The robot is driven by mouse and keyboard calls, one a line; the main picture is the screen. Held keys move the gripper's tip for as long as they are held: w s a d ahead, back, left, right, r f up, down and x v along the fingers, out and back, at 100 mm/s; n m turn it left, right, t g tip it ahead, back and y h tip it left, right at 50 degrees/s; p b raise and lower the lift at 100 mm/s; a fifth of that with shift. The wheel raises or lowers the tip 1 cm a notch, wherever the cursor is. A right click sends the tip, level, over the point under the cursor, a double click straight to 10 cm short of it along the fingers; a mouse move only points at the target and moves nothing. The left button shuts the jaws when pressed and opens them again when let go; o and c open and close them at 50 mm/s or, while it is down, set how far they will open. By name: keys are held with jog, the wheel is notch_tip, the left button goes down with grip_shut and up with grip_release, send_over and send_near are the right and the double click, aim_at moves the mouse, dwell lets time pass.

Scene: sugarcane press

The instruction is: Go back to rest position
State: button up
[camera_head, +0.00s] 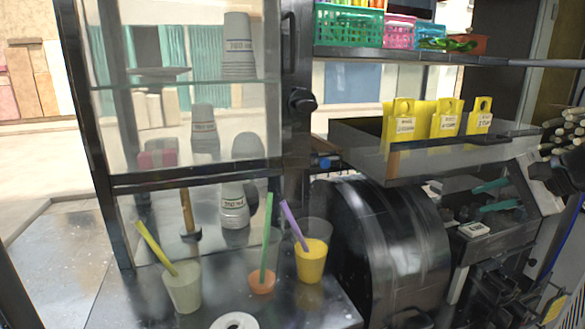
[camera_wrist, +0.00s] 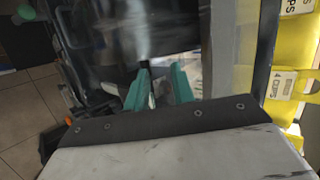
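My gripper (camera_head: 496,196) is at the right in the head view, beside the dark rounded press housing (camera_head: 395,235) and below the metal tray. Its two teal fingers point left. In the wrist view my gripper (camera_wrist: 160,88) shows the two teal fingers apart with nothing visible between them, so it is open and empty. The dark, shiny press surface (camera_wrist: 110,40) lies beyond the fingertips in the wrist view.
Yellow tags (camera_head: 444,118) stand on a metal tray (camera_head: 375,158) above the press. Cups with straws stand on the counter: a pale one (camera_head: 183,290), an orange one (camera_head: 262,284) and a yellow one (camera_head: 311,262). A glass cabinet with cup stacks (camera_head: 238,45) is behind; canes (camera_head: 570,128) lie far right.

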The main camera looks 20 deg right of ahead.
jog(key=s+a+f+n+g+h, duration=0.1)
jog(key=s+a+f+n+g, duration=0.1)
jog(key=a+n, duration=0.3)
jog(key=s+a+f+n+g+h, duration=0.1)
jog(key=s+a+n, duration=0.4)
jog(key=a, duration=0.8)
jog(key=s+a+f+n+g+h, duration=0.1)
jog(key=s+a+f+n+g, duration=0.2)
jog(key=a, duration=0.6)
jog(key=n+g, duration=0.2)
jog(key=shift+s+a+n+h, duration=0.15)
jog(key=shift+a+n+h, duration=0.15)
jog(key=shift+a+n, duration=0.1)
